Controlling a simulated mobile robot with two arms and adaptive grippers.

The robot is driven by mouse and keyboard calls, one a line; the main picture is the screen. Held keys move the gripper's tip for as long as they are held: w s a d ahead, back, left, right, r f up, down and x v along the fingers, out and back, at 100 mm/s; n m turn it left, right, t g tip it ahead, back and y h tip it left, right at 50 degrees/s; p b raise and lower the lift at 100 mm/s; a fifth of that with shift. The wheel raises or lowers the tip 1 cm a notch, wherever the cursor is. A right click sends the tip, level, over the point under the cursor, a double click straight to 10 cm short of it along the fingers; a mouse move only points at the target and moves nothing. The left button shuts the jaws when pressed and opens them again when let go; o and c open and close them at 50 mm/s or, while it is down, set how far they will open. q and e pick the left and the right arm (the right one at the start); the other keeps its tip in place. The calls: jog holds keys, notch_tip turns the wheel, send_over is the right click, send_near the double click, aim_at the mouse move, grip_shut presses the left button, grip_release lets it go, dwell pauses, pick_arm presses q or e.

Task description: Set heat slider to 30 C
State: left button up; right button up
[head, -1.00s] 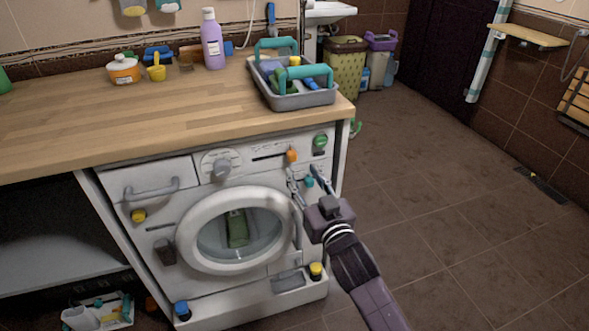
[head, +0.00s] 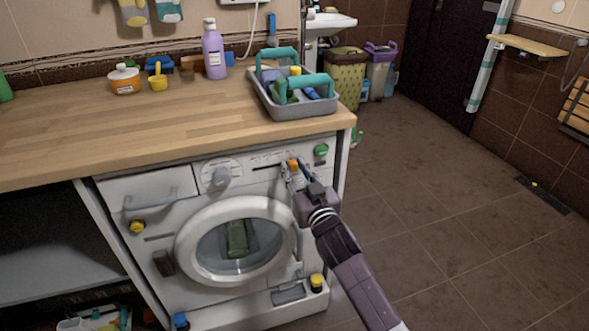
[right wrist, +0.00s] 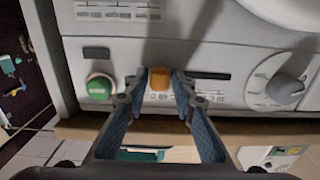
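The washing machine (head: 215,180) has a control panel with an orange slider knob (head: 293,165), which I take as the heat slider. It also shows in the right wrist view (right wrist: 160,79), beside a row of small scale marks (right wrist: 212,97) too small to read. My right gripper (head: 294,164) is at the panel with its fingers apart, one on each side of the orange knob. In the right wrist view the fingertips (right wrist: 161,75) straddle the knob with what look like narrow gaps; contact is not clear. My left gripper is out of view.
A green button (right wrist: 99,87) and a grey dial (right wrist: 284,88) flank the slider. The wooden worktop (head: 130,135) overhangs just above the panel and holds a grey caddy (head: 300,112). The round door (head: 184,242) is below. Floor at right is open.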

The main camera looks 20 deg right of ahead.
aim_at(268, 166)
grip_shut()
jog(key=shift+a, duration=0.1)
jog(key=shift+a, duration=0.35)
jog(key=a, duration=0.4)
jog(key=shift+p, duration=0.35)
jog(key=shift+s+a, duration=0.1)
jog(key=shift+a, duration=0.5)
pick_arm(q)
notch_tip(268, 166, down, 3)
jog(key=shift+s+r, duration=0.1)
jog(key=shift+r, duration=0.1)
pick_arm(e)
jog(key=shift+o, duration=2.2)
grip_release()
